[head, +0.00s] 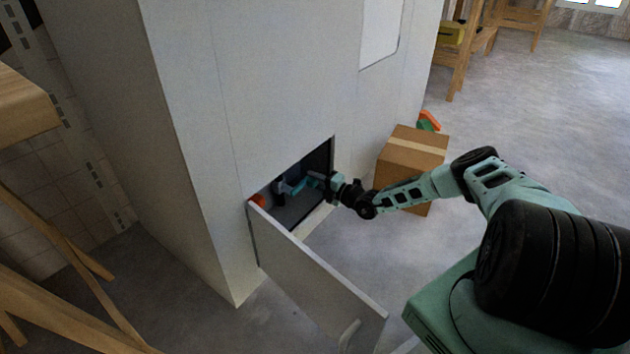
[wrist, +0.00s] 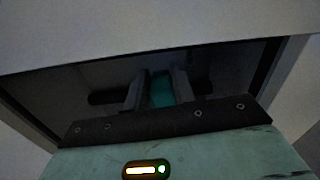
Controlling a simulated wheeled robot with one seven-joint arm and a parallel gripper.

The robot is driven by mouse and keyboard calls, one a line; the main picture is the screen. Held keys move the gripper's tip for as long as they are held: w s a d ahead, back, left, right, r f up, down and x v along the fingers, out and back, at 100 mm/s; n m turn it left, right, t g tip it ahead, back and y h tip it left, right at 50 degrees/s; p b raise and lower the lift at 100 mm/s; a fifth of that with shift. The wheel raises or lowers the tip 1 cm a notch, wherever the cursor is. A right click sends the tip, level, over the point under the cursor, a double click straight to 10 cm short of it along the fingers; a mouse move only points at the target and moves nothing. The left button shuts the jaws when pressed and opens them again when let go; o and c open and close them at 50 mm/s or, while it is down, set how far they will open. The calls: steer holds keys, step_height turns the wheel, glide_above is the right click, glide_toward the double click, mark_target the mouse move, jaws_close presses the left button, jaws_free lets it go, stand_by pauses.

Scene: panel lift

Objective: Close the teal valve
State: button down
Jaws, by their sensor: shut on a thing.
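The teal valve (head: 298,188) is inside a low opening in a white wall panel. My gripper (head: 317,181) reaches into this opening from the right. In the wrist view, the two dark fingers of my gripper (wrist: 160,86) are on either side of the teal valve's handle (wrist: 161,92) and shut on it. The rest of the valve is dim and partly hidden by the fingers, so I cannot tell its full angle.
A white door (head: 315,275) with a handle hangs open in front of the opening. A cardboard box (head: 413,155) stands right of the opening. A wooden frame (head: 50,240) is at the left.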

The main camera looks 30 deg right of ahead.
steer(key=shift+f+m, duration=0.55)
steer(key=shift+m, duration=0.05)
steer(key=c, duration=1.2)
jaws_free()
steer(key=shift+o, duration=0.2)
steer(key=shift+s+d+r, duration=0.1)
steer(key=shift+s, duration=0.15)
steer(key=p+v, duration=0.7)
steer(key=v, duration=1)
